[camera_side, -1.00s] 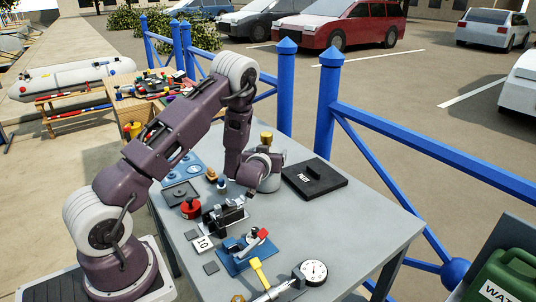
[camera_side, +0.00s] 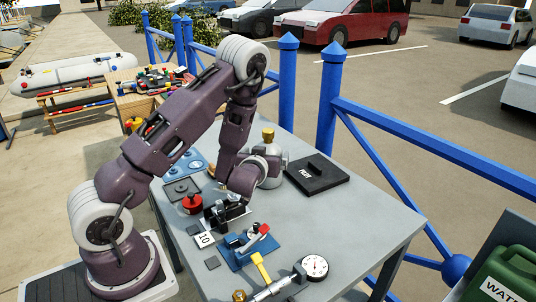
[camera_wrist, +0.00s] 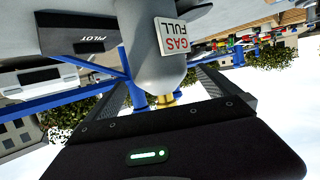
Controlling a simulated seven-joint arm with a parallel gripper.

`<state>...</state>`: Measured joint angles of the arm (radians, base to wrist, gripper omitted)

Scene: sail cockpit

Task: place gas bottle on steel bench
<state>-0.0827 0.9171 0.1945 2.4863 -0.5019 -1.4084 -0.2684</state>
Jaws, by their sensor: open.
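The gas bottle (camera_side: 270,175) is a grey cylinder with a brass-coloured top, standing upright on the grey steel bench (camera_side: 345,225) near its far side. My wrist partly covers it in the side view. In the wrist view the bottle (camera_wrist: 150,55) appears upside down, with a "GAS FULL" tag. My gripper (camera_wrist: 162,75) is open there, with its dark fingers to the left and right of the bottle's outline. I cannot tell whether the bottle is fully between them. The fingers are hidden behind my wrist in the side view.
A red round item (camera_side: 191,204), a black device (camera_side: 225,213), a blue-based tool (camera_side: 246,247) and a dial gauge (camera_side: 314,267) lie nearer. The bench's right front is clear. Blue railing (camera_side: 327,110) stands behind.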

